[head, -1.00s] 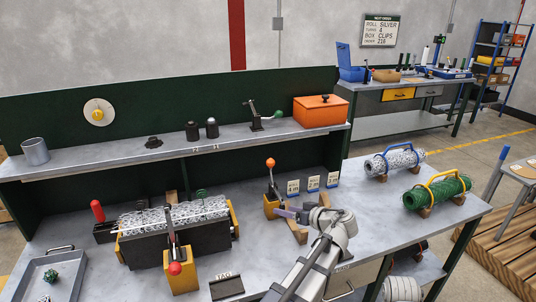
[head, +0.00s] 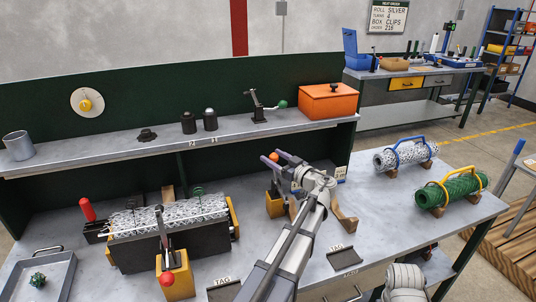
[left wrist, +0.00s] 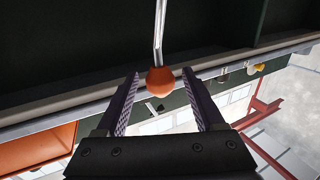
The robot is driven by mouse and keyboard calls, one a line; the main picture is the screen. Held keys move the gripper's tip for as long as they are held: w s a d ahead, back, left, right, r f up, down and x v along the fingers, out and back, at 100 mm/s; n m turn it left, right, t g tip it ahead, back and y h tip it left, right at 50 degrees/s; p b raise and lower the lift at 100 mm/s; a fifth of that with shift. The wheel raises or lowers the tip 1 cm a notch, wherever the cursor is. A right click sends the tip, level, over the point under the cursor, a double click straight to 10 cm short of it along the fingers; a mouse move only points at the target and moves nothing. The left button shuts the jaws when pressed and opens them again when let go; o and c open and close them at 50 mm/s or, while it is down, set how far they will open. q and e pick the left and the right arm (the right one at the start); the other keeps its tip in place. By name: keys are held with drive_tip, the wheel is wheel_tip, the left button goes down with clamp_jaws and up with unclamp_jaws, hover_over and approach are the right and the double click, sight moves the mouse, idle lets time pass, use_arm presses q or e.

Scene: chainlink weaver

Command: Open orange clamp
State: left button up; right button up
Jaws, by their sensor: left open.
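The orange clamp (head: 274,204) stands on the bench right of the middle, with an orange block base and a lever topped by an orange ball. My left gripper (head: 277,158) is open at the height of the ball and partly hides the lever. In the left wrist view the orange ball (left wrist: 160,81) lies between the two open fingertips, with a gap to each finger; its thin metal rod shows beyond it. I cannot tell how deep the ball sits between the fingers. My right gripper is not in view.
A yellow clamp with a red knob (head: 167,278) stands by the mesh roll (head: 170,215) at left. A shelf (head: 110,158) with an orange box (head: 328,101) runs behind. White and green mesh rolls (head: 452,191) lie at right. A dark plate (head: 344,258) lies in front.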

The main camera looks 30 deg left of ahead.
use_arm(q)
drive_tip(key=x, duration=0.3)
drive_tip(key=shift+a, duration=0.1)
drive_tip(key=shift+c, duration=0.3)
clamp_jaws()
idle(0.3)
idle(0.8)
